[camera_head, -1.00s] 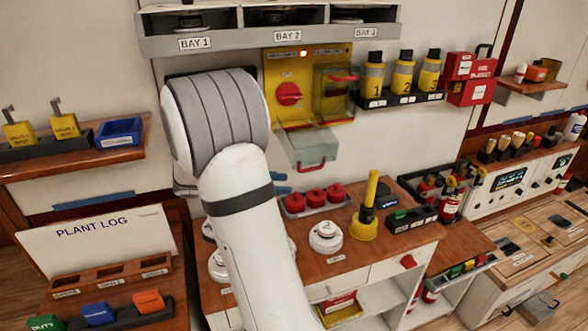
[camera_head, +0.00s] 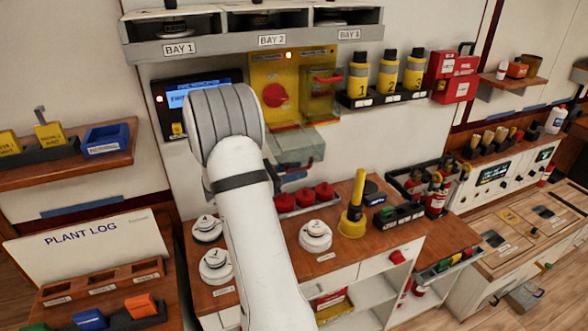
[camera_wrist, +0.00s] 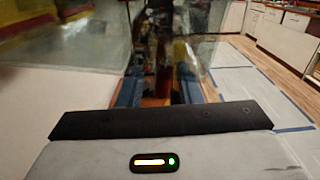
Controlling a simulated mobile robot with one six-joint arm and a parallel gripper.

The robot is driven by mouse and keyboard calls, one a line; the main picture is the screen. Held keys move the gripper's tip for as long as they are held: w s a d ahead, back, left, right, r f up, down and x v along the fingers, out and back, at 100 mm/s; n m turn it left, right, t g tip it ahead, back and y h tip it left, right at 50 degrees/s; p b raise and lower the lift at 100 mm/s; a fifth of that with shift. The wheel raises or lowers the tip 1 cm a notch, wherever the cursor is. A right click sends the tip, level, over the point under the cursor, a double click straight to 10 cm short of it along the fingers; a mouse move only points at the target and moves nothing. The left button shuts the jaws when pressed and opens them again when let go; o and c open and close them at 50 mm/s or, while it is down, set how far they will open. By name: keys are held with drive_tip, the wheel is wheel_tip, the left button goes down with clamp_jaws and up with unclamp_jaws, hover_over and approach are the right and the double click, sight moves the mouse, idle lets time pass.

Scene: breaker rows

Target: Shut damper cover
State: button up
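A yellow panel (camera_head: 318,62) with a red knob (camera_head: 274,95) is on the wall under the bay shelf. A second see-through cover (camera_head: 320,98) with a red handle is at the panel's right side. I cannot read which is the damper cover. My gripper is mostly hidden behind my arm in the head view. In the wrist view my gripper (camera_wrist: 158,92) has its blue fingers apart, with clear sheet-like surfaces close around them. Contact with the flap cannot be told.
Below are a wooden counter (camera_head: 345,268) with round white dials (camera_head: 316,236), red knobs (camera_head: 305,195) and a yellow upright handle (camera_head: 355,205). Numbered bottles (camera_head: 387,75) stand right of the panel. A lit screen (camera_head: 196,95) is left of it.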

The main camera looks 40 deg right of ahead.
drive_tip(key=shift+c, duration=0.2)
clamp_jaws()
idle(0.4)
